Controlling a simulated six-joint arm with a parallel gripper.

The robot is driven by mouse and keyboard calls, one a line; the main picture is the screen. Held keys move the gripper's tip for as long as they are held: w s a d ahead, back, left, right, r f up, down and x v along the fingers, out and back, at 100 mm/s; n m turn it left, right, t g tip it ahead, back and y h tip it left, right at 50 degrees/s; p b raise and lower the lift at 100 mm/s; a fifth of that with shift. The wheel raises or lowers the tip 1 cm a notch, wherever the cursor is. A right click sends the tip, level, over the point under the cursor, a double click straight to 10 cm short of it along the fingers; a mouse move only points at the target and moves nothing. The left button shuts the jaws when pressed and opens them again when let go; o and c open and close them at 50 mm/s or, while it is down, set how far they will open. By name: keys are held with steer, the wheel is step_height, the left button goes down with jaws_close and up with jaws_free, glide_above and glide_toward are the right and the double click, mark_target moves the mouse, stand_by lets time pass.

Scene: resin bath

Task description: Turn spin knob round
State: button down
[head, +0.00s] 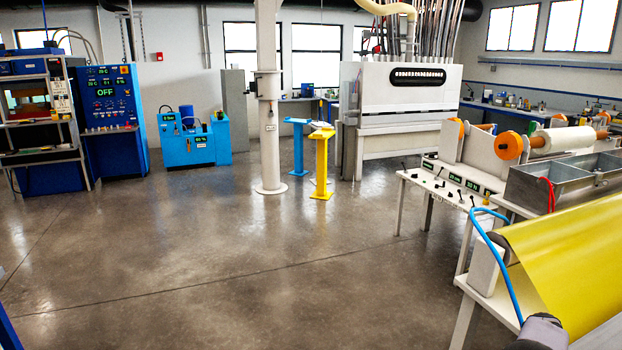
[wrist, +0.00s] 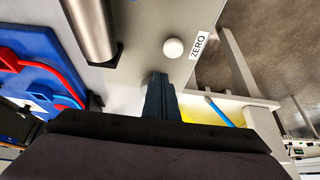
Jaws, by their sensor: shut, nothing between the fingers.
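In the wrist view, my gripper (wrist: 160,80) is shut and empty, its dark fingers together and pointing at a pale grey panel. A round white knob (wrist: 174,48) stands on the panel, just beyond and slightly right of the fingertips. A gap shows between them in the picture; I cannot tell the depth. A label reading "ZERO" (wrist: 199,43) is beside this knob. No label reading "spin" is legible, so I cannot tell which knob is the spin knob. In the head view, a white control bench (head: 440,185) carries several small black levers and green displays.
A metal cylinder (wrist: 92,28) and a blue part with red tubing (wrist: 40,75) lie left in the wrist view. In the head view, yellow sheet (head: 570,255), a blue hose (head: 490,250) and a metal trough (head: 555,185) crowd the right. The floor (head: 200,250) is clear.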

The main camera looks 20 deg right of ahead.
steer(key=shift+s+b, duration=0.85)
steer(key=shift+s+d+r, duration=0.15)
steer(key=shift+s+d, duration=0.05)
steer(key=shift+s, duration=0.2)
stand_by(0.3)
steer(key=shift+a+b, duration=0.25)
steer(key=shift+b, duration=0.3)
steer(key=shift+s+a, duration=0.1)
steer(key=shift+a, duration=0.05)
step_height(320, 180, up, 6)
steer(key=p, duration=0.3)
steer(key=shift+p, duration=0.3)
